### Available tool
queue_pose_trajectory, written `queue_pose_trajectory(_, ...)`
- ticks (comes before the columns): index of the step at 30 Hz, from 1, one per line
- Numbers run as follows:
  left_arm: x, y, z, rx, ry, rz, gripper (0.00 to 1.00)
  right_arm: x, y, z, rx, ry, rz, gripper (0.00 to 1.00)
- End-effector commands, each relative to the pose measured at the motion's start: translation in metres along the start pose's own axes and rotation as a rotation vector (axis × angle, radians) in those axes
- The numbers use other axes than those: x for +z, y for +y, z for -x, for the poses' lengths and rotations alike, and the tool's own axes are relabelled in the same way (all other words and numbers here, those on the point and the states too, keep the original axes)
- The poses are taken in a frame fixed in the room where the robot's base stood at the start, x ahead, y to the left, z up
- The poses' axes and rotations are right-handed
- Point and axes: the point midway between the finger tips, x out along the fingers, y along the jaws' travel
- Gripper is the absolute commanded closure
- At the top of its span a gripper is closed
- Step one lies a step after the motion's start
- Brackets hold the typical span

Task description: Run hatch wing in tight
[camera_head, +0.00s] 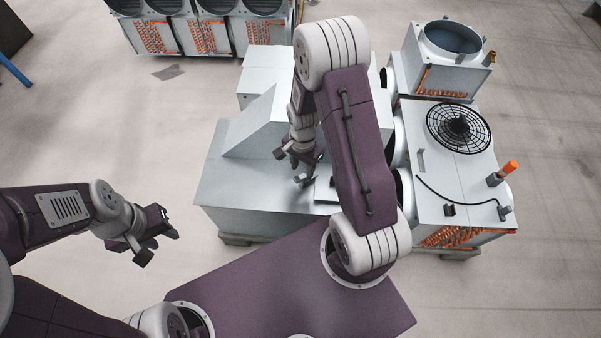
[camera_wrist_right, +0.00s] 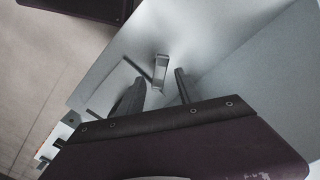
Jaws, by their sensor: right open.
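A light grey metal cabinet (camera_head: 222,190) stands in front of me, with a sloped hood on top. In the right wrist view a small raised handle (camera_wrist_right: 162,69) stands on its pale panel (camera_wrist_right: 105,80), beside thin dark lines that look like the edge of the hatch wing. How far the wing stands open I cannot tell. My right gripper (camera_head: 291,168) is over the cabinet top, open, its two fingers showing in the wrist view (camera_wrist_right: 159,80) on either side of the handle in the picture. Contact is not clear. My left gripper (camera_head: 157,247) is open and empty, left of the cabinet.
To the right stands a unit with a round black fan grille (camera_head: 459,128) and an orange-tipped fitting (camera_head: 509,168). Behind it is a box with a round duct opening (camera_head: 452,38). Several coil units (camera_head: 205,38) stand at the back.

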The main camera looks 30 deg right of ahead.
Motion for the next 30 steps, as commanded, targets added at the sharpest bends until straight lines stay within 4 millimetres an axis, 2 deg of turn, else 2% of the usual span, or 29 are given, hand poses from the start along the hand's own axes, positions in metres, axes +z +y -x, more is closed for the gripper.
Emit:
queue_pose_trajectory(1,0.0,0.0,0.0,0.0,0.0,0.0,0.64,0.0,0.0,0.0,0.0,0.0,0.121,0.58)
queue_pose_trajectory(3,0.0,0.0,0.0,0.0,0.0,0.0,0.64,0.0,0.0,0.0,0.0,0.0,0.209,0.58)
queue_pose_trajectory(11,0.0,0.0,-0.001,0.0,0.0,0.0,0.64,0.0,0.0,-0.001,0.0,0.0,0.208,0.58)
queue_pose_trajectory(30,0.002,0.0,-0.022,0.0,0.0,0.0,0.64,0.0,0.0,-0.036,0.0,0.0,0.206,0.58)
